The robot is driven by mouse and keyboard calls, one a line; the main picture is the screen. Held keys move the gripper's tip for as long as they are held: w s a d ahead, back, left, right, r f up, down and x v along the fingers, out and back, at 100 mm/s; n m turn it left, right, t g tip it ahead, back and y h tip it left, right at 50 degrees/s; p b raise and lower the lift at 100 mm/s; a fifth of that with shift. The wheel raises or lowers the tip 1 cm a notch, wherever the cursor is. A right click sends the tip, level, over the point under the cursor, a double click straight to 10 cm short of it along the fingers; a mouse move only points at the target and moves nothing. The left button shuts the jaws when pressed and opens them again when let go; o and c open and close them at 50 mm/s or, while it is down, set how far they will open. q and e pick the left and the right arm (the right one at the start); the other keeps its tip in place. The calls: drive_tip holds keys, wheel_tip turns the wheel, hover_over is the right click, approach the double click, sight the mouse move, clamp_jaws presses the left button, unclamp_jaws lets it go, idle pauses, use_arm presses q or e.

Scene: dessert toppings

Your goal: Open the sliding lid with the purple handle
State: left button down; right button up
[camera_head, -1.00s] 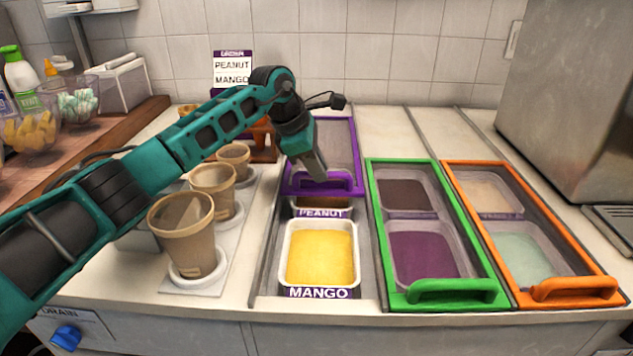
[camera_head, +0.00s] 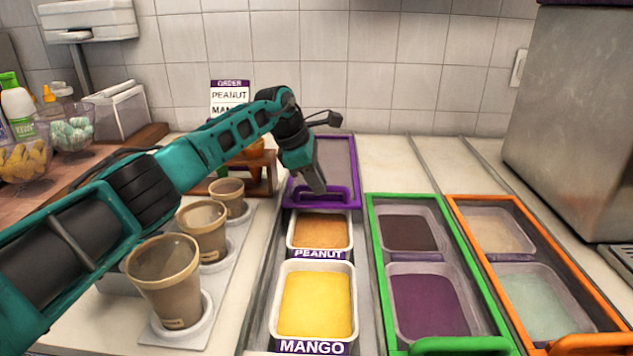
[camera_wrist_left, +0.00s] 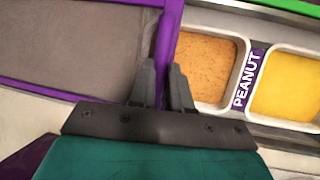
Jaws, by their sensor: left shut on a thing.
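The purple-framed sliding lid (camera_head: 352,150) lies at the back of its track, and its purple handle (camera_head: 338,197) is at the lid's near edge. My left gripper (camera_head: 319,190) is at the handle, shut on it. In the left wrist view, my gripper's fingers (camera_wrist_left: 162,88) straddle the purple handle bar (camera_wrist_left: 168,45). The peanut tub (camera_head: 320,232) and the mango tub (camera_head: 315,300) stand uncovered in front of the lid. My right gripper is not in view.
A green-framed lid (camera_head: 376,262) and an orange-framed lid (camera_head: 470,237) cover the compartments to the right. Several brown cups (camera_head: 165,280) stand in holders left of the track. An order sign (camera_head: 230,97) stands at the back by the wall.

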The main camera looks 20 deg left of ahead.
use_arm(q)
drive_tip(key=c, duration=1.1)
unclamp_jaws()
drive_tip(key=p+v, duration=0.1)
drive_tip(key=v, duration=1.2)
drive_tip(key=shift+f, duration=0.1)
